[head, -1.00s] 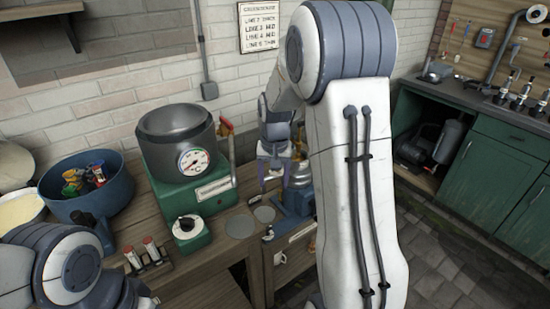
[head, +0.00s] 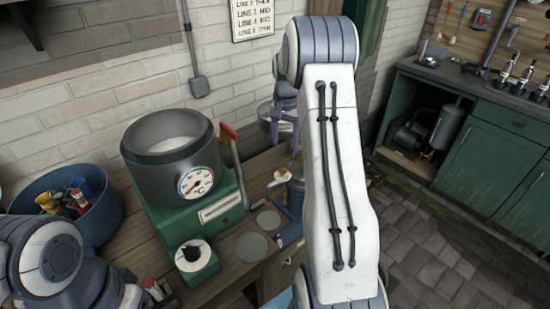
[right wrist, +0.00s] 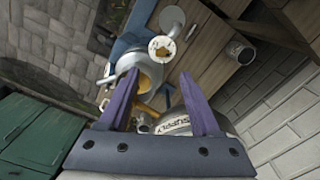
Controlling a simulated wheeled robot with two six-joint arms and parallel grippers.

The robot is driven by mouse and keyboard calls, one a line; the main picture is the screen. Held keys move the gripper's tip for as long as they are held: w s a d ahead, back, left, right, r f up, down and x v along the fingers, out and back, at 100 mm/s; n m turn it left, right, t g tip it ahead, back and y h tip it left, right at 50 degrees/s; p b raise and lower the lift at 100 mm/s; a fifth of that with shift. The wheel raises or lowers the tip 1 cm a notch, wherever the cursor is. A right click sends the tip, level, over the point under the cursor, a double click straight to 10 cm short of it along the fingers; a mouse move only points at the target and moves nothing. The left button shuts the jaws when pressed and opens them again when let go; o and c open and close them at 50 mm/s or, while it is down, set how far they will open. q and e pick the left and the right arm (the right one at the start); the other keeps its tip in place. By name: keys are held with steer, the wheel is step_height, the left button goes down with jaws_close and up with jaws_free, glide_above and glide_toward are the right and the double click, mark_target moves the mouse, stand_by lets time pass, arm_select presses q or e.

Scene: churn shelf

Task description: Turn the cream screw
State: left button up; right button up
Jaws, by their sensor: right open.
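My right gripper (head: 283,138) is open near the wall, partly hidden by my own right arm. In the right wrist view its two purple fingers (right wrist: 159,74) are apart with nothing held between them. Beyond them is a silver vessel with a brass-coloured part (right wrist: 147,76), seen between and beside the fingers. A white round piece with a brown centre (right wrist: 162,48) sits beside it. In the head view a brass and white fitting (head: 281,175) shows left of my arm. I cannot tell which part is the cream screw. No contact shows. My left gripper is not visible.
A grey pot with a gauge (head: 196,181) stands on a green base with a red-handled lever. A metal pail (head: 266,113) is by the wall, close to my right gripper. A blue tub (head: 92,222) is at left. Grey discs (head: 251,247) lie on the bench.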

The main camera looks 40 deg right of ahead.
mark_target(283, 169)
steer(key=f, duration=0.7)
steer(key=f+p, duration=0.1)
steer(key=f, duration=0.2)
steer(key=shift+w+f, duration=0.25)
jaws_close()
